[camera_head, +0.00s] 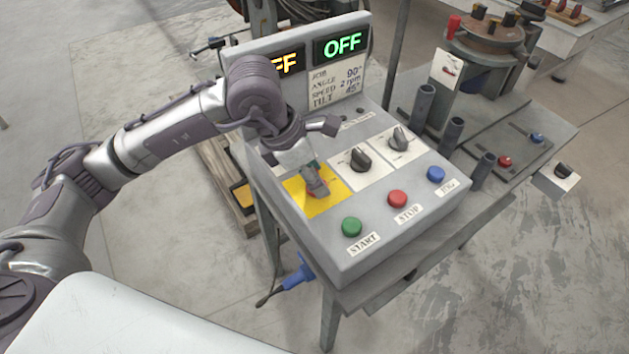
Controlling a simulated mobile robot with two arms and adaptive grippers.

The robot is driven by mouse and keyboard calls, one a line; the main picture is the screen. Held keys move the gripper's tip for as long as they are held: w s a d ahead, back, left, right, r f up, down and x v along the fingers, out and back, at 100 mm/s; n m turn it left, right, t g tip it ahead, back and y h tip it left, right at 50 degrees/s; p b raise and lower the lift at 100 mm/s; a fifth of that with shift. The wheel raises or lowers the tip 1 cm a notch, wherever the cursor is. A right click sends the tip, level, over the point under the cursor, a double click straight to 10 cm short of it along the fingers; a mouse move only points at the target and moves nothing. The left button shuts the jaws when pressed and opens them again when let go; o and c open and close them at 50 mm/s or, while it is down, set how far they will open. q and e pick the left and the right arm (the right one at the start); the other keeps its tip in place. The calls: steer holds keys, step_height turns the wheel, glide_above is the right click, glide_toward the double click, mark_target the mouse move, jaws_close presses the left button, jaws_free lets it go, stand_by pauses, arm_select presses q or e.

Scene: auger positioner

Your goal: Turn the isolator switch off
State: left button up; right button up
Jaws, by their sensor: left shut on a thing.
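The isolator switch (318,194) shows as a bit of red on a yellow plate (333,181) at the left of the grey control box. My left gripper (315,184) comes down over it from above and is shut on it. The gripper hides most of the switch, so I cannot tell which way its handle points. My right gripper is not in view.
The control box (375,240) also carries two black knobs (361,160) and green (352,227), red (398,199) and blue (436,174) buttons. A green display (343,44) reads OFF; my arm partly covers an orange one (287,64). Black upright tubes (451,134) stand to the right.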

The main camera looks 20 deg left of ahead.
arm_select(q)
steer(key=shift+n+t+y+b, duration=0.5)
steer(key=shift+n+b, duration=0.7)
steer(key=shift+n, duration=0.6)
steer(key=o, duration=1.2)
steer(key=shift+c, duration=0.2)
steer(key=v, duration=1.2)
steer(key=shift+s, duration=0.1)
